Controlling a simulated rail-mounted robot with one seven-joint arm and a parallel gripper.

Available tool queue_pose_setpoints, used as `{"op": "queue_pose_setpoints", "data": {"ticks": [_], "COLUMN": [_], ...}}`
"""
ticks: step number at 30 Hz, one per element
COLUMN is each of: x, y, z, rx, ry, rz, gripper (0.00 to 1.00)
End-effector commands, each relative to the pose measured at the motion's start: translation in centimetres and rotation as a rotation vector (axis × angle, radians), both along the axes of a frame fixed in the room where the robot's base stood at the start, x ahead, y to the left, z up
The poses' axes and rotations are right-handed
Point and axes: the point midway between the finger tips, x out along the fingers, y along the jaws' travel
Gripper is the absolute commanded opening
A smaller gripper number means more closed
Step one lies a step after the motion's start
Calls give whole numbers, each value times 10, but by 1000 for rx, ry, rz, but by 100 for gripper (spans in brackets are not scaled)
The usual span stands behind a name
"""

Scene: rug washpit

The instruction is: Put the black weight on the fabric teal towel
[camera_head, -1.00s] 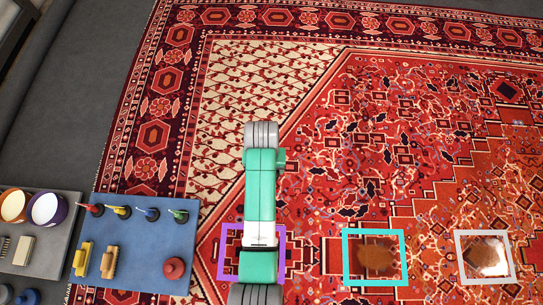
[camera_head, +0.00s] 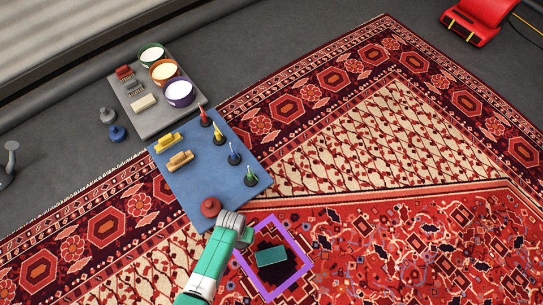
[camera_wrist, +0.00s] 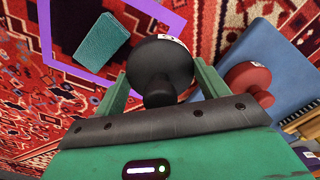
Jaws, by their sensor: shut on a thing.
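The black weight (camera_wrist: 160,65), a round disc with a knob, is held between the fingers of my gripper (camera_wrist: 161,84) in the wrist view. The teal towel (camera_head: 271,255) is a small folded rectangle lying on the rug inside a purple square frame (camera_head: 299,240). The towel also shows in the wrist view (camera_wrist: 103,38), up and left of the weight and apart from it in the picture.
A blue mat (camera_head: 190,190) holds a red weight (camera_head: 210,207), two brushes and several small coloured-tipped tools. Behind it a grey tray (camera_head: 145,122) holds tubs and brushes. Two more weights stand on the floor. A red machine (camera_head: 478,20) stands at the far right.

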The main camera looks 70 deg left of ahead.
Motion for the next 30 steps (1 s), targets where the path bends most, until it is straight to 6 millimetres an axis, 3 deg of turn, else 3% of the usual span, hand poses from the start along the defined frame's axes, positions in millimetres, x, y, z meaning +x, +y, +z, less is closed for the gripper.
{"op": "queue_pose_setpoints", "data": {"ticks": [3, 6, 14, 20, 30], "x": [-29, -45, -49, -21, 49], "y": [0, -1, -2, -21, -67], "z": [-12, -18, -21, -26, -35], "rx": [6, 11, 14, 13, 13], "ry": [3, 5, 6, 6, 5], "rz": [55, 84, 96, 90, 91], "gripper": [15, 15, 15, 15, 15]}}
